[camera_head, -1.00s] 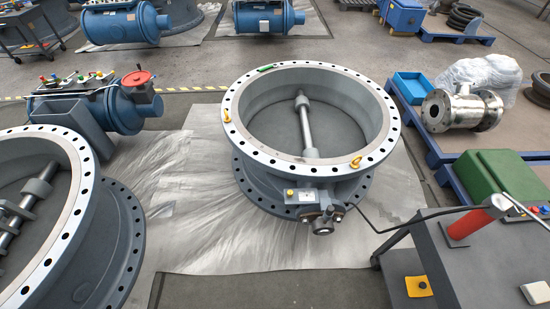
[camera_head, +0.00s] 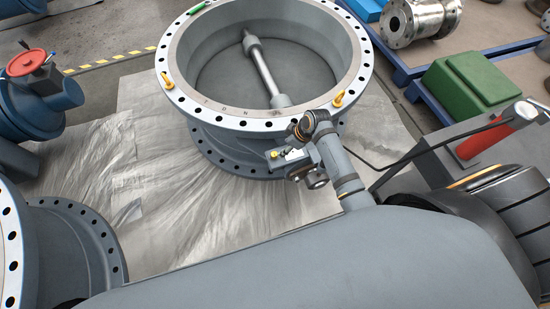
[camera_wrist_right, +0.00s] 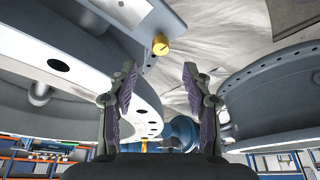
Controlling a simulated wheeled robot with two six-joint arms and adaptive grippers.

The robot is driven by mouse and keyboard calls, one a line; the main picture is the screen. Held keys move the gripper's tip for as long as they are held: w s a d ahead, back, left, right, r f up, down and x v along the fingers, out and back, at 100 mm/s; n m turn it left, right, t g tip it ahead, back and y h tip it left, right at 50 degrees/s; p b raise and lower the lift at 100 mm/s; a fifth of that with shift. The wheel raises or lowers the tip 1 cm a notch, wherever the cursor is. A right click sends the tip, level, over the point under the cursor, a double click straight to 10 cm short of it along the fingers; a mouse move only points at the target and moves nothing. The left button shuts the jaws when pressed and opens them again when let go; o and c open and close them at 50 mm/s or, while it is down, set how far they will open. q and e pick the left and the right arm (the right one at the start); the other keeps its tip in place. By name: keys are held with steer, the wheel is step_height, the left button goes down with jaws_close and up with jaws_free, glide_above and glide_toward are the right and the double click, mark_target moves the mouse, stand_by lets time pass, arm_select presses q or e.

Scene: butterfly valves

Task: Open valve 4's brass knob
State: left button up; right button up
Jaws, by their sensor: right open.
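The valve in the middle of the head view (camera_head: 262,126) is a large grey ring body with a bolted flange and a shaft across its bore. A small brass knob (camera_head: 275,154) sits on the grey box at its near side. In the right wrist view the brass knob (camera_wrist_right: 160,44) shows just past my fingertips, roughly centred between them, with a slot across its face. My right gripper (camera_wrist_right: 160,82) is open and empty, apart from the knob. My left gripper is not in view.
Another large valve ring (camera_head: 70,250) stands at the lower left. A dark cart with a red cylinder (camera_head: 495,132) and a cable is at the right. A green box (camera_head: 470,88) and a steel valve (camera_head: 420,20) lie behind it. Grey sheeting (camera_head: 95,165) covers the floor at left.

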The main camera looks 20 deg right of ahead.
mark_target(275, 154)
steer(key=b+x, duration=0.1)
steer(key=x, duration=0.5)
steer(key=b+x, duration=0.1)
steer(key=x, duration=0.2)
steer(key=shift+w+a+f+b, duration=0.2)
steer(key=shift+w+a+b, duration=0.1)
steer(key=shift+a+b, duration=0.05)
jaws_close()
